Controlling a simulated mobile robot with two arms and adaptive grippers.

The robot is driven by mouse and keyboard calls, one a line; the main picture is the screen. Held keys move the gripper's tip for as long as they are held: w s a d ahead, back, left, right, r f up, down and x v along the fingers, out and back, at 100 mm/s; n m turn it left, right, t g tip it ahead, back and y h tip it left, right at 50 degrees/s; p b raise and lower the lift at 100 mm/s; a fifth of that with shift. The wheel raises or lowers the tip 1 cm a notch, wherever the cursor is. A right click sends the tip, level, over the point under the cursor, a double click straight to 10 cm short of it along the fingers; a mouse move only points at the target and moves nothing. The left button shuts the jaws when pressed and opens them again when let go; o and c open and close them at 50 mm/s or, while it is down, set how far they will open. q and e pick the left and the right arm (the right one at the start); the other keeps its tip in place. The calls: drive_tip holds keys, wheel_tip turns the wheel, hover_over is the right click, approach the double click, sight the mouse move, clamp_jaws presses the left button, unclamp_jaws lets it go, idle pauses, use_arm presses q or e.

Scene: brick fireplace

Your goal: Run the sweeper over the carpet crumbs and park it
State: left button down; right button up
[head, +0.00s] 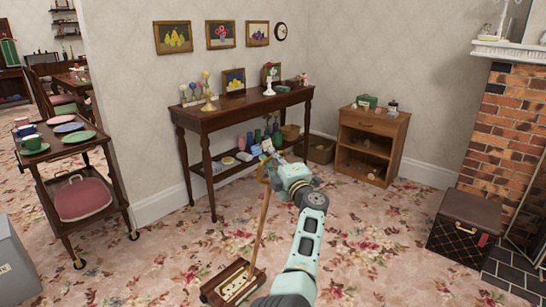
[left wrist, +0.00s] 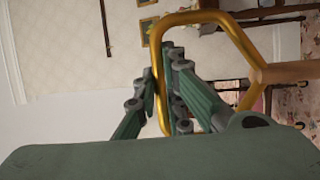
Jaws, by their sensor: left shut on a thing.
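The sweeper (head: 232,284) has a wooden box body on the floral carpet (head: 375,262) at the bottom of the head view. Its long thin handle (head: 259,222) rises, slightly tilted, to my left gripper (head: 267,160). In the left wrist view the handle ends in a brass loop (left wrist: 238,52) on a wooden pole (left wrist: 285,72). The fingers of my left gripper (left wrist: 170,85) are closed on one side of this loop. Crumbs cannot be told apart from the carpet pattern. My right gripper is not in view.
A dark side table (head: 243,105) stands against the wall behind the gripper. A small wooden cabinet (head: 375,122) is right of it. A tea trolley (head: 55,183) stands at left, a dark case (head: 463,222) by the brick fireplace (head: 507,128). Carpet between them is open.

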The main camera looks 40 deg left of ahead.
use_arm(q)
drive_tip(key=c, duration=1.8)
unclamp_jaws()
drive_tip(key=shift+c, duration=0.2)
drive_tip(key=shift+d, duration=0.1)
drive_tip(key=v, duration=0.7)
drive_tip(key=shift+s+d, duration=0.1)
drive_tip(key=shift+s, duration=0.1)
